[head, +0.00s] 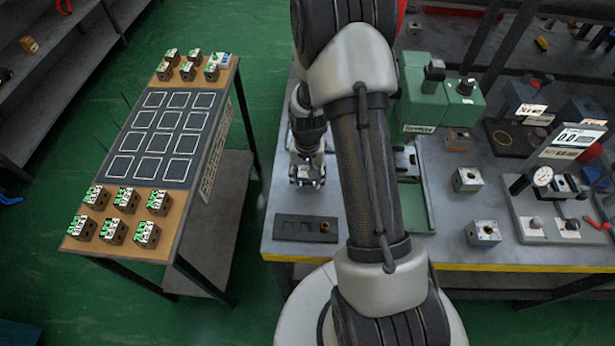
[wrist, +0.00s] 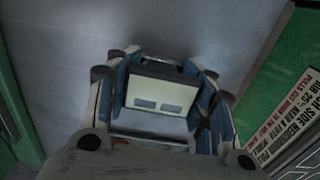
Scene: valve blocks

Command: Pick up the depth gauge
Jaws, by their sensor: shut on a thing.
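My gripper (head: 307,182) is over the left part of the grey workbench, pointing down. In the wrist view its blue-padded fingers (wrist: 163,88) are shut on a pale, box-shaped piece with a dark top edge and two grey rectangles on its face. I take this piece (wrist: 156,93) to be the depth gauge, but only part of it shows. In the head view it is too small to make out between the fingers. I cannot tell whether it touches the bench.
A green machine (head: 435,100), metal blocks (head: 483,233) and a dial gauge stand (head: 542,178) are to the right. A wooden table (head: 150,235) with valve blocks and a marked dark mat (head: 163,133) stands left, across a floor gap.

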